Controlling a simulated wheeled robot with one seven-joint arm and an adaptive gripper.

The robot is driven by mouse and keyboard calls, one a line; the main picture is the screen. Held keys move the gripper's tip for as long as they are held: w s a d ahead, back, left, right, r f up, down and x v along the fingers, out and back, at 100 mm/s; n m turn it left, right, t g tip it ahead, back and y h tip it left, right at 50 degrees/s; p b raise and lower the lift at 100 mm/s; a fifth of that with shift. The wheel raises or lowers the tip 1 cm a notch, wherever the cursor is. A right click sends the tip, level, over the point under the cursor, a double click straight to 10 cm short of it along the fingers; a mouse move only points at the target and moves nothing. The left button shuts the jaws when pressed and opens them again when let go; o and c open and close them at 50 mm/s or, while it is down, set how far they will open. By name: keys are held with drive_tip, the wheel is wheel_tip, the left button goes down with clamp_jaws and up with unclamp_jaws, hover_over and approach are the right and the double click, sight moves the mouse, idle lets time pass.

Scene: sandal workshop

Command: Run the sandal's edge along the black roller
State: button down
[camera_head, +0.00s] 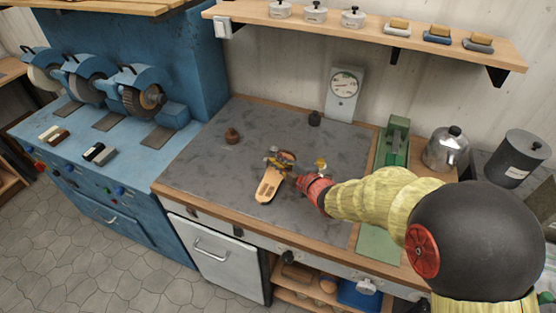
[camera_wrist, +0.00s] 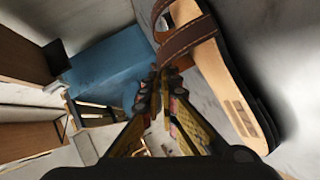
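The sandal (camera_head: 268,187) has a tan footbed and brown straps. In the head view it is at the middle of the grey bench top; I cannot tell whether it touches it. In the wrist view the sandal (camera_wrist: 222,85) fills the upper right, its dark sole edge facing right. My gripper (camera_wrist: 159,88) has its fingertips close together beside the brown strap. Something brown shows between the tips, but I cannot tell whether it is strap held by them. In the head view the fingers are mixed with the straps. The black roller may be among the wheels of the blue machine (camera_head: 85,85).
A dark wheel (camera_head: 150,97) is the rightmost of the machine's wheels. Brushes or blocks lie on its ledge. A green device (camera_head: 395,140) is to the right.

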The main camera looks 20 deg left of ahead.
drive_tip(key=shift+w+a+r+b, duration=0.1)
drive_tip(key=shift+a+b, duration=0.35)
drive_tip(key=shift+a, duration=0.35)
idle(0.8)
drive_tip(key=shift+w+d, duration=0.4)
idle(0.7)
drive_tip(key=shift+w+d+f, duration=0.2)
drive_tip(key=shift+w+d, duration=0.05)
drive_tip(key=shift+w, duration=0.1)
idle(1.3)
drive_tip(key=shift+w+r, duration=0.1)
drive_tip(key=shift+w, duration=0.1)
drive_tip(key=shift+w+d, duration=0.35)
drive_tip(key=shift+w, duration=0.2)
drive_tip(key=shift+w, duration=0.25)
idle(0.8)
